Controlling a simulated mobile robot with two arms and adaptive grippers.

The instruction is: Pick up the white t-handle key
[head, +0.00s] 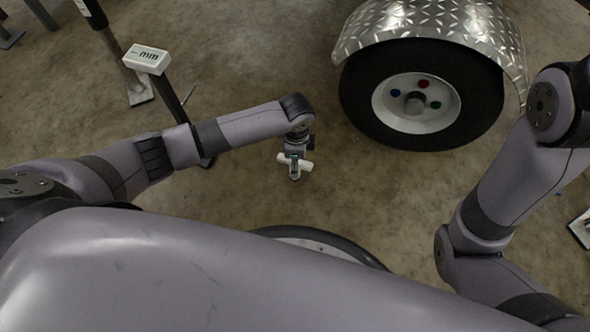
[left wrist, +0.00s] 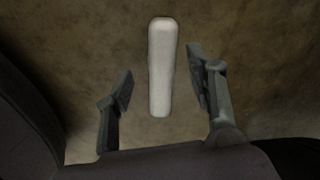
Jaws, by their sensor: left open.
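The white t-handle key shows in the head view as a short white bar (head: 295,162) at the end of my left arm, above the brown floor. In the left wrist view the white bar (left wrist: 162,66) stands lengthwise, with its lower part between the two fingers. My left gripper (left wrist: 160,80) is open, with a gap between each finger and the bar. In the head view the left gripper (head: 295,172) is small and partly covers the key. The key's shaft is not clearly visible. My right gripper is out of view; only part of that arm shows at the right.
A trailer wheel (head: 422,95) under a diamond-plate fender (head: 440,22) stands behind and to the right. The hub has red, green and blue marks. A black post with a white "mm" box (head: 147,59) stands at the left. Bare floor (head: 250,60) lies between post and wheel.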

